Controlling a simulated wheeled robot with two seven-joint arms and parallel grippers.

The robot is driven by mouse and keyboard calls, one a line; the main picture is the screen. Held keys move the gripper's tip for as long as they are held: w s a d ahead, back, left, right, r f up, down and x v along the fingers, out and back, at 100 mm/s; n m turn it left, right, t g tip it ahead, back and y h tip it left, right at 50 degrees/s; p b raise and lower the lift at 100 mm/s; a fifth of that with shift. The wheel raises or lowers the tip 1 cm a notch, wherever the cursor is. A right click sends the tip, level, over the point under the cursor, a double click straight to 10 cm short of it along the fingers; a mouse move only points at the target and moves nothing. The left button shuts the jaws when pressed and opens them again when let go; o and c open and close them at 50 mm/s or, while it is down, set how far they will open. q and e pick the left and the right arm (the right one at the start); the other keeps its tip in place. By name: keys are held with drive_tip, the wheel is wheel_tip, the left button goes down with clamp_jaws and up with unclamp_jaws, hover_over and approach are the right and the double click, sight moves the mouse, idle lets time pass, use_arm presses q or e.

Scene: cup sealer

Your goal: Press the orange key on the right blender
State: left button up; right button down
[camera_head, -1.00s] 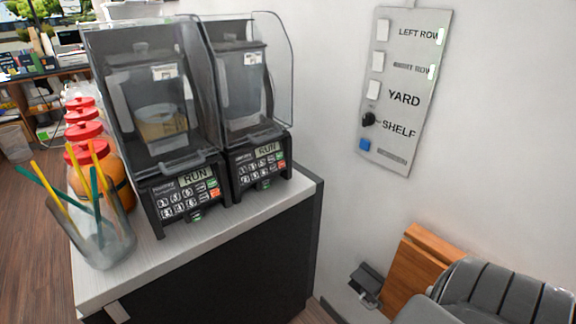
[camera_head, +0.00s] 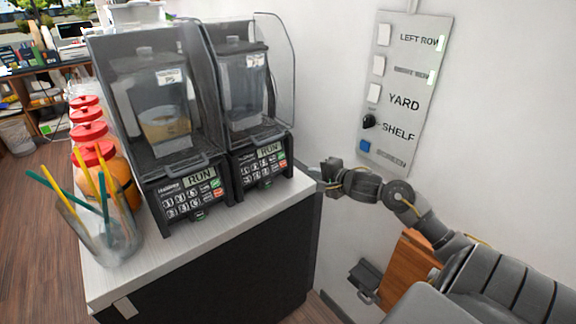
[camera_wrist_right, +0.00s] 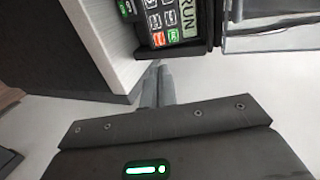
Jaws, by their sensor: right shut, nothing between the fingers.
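The right blender (camera_head: 245,95) stands on the white counter under a clear hood. Its front panel (camera_head: 258,166) has a RUN display, grey keys, a green key and an orange key (camera_head: 283,163) at the right edge. In the right wrist view the panel is sideways at the top, with the orange key (camera_wrist_right: 158,39) beside a green key. My right gripper (camera_head: 317,173) is just right of the panel, beyond the counter's right end. Its closed, empty fingers (camera_wrist_right: 157,80) point toward the panel in the wrist view, apart from the key. My left gripper is not in view.
The left blender (camera_head: 160,110) stands close beside the right one, also showing RUN. A glass with straws (camera_head: 105,235) and red-lidded jars (camera_head: 95,155) are at the left. A wall switch panel (camera_head: 405,90) is at the right. Open space lies in front of the counter.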

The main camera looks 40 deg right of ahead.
drive_tip(key=shift+w, duration=0.1)
drive_tip(key=p, duration=0.2)
approach(283, 163)
drive_tip(key=x, duration=0.5)
drive_tip(key=shift+w, duration=0.1)
drive_tip(key=shift+x, duration=0.85)
drive_tip(key=shift+f, duration=0.1)
